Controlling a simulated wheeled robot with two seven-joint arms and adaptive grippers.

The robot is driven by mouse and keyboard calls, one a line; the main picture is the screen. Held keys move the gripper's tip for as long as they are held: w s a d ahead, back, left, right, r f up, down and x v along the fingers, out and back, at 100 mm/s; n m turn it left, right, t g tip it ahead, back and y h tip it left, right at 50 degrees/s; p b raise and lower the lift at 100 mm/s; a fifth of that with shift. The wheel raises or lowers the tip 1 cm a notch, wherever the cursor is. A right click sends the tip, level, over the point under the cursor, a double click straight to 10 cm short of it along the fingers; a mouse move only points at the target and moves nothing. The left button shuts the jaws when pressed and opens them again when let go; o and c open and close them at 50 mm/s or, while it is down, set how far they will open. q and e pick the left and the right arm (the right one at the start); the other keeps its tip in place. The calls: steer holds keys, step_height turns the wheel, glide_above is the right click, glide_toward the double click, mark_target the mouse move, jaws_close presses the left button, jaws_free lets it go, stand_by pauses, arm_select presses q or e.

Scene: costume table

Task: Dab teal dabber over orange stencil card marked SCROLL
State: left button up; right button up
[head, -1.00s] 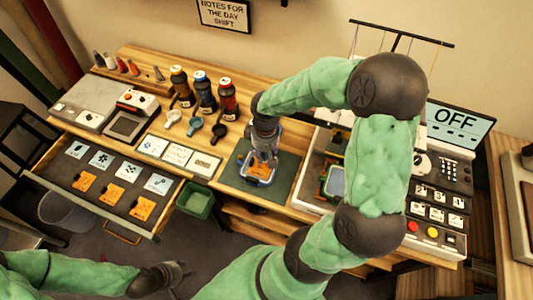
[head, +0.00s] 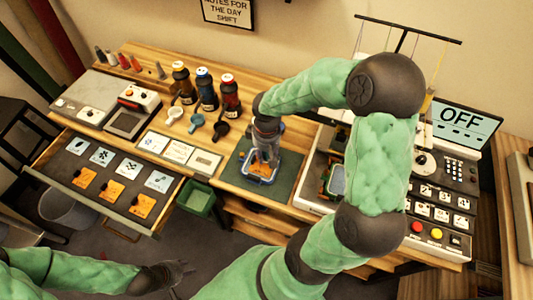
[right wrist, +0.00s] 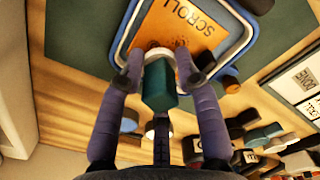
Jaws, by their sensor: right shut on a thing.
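The orange stencil card marked SCROLL (right wrist: 180,28) lies in a blue-rimmed tray (right wrist: 247,40) on a dark green mat (head: 283,182). My right gripper (right wrist: 158,75) is shut on the teal dabber (right wrist: 160,88), whose pale end points at the card's near part. I cannot tell whether that end touches the card. In the head view my right gripper (head: 264,152) is over the tray (head: 262,181) and hides much of the card. My left gripper (head: 178,273) is empty, low at the front, away from the table, with its fingers apart.
An open drawer (head: 115,200) at left holds several orange cards and white labels. Dark bottles (head: 206,90) and small scoops (head: 196,122) stand behind the mat. A green bin (head: 196,197) sits at the drawer's right. A control panel (head: 440,205) is at right.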

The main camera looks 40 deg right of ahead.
steer(key=shift+f+b, duration=0.35)
steer(key=shift+f, duration=0.25)
stand_by(1.4)
steer(key=shift+r, duration=0.15)
steer(key=shift+r+p, duration=3)
steer(key=shift+r, duration=0.5)
steer(key=shift+f, duration=0.25)
steer(key=shift+w+a+f+b, duration=0.15)
steer(key=shift+a+f+b, duration=0.05)
steer(key=shift+f+b, duration=0.7)
steer(key=shift+w+a+f+b, duration=0.15)
steer(key=shift+a+f+b, duration=0.1)
steer(key=shift+f+b, duration=0.55)
steer(key=shift+w+a+f+b, duration=0.2)
steer(key=shift+f+b, duration=0.45)
steer(key=shift+f, duration=0.45)
steer(key=shift+s+f+b, duration=0.15)
steer(key=shift+f+b, duration=0.2)
steer(key=shift+f, duration=0.25)
steer(key=shift+r+p, duration=2.9)
steer(key=shift+r, duration=0.7)
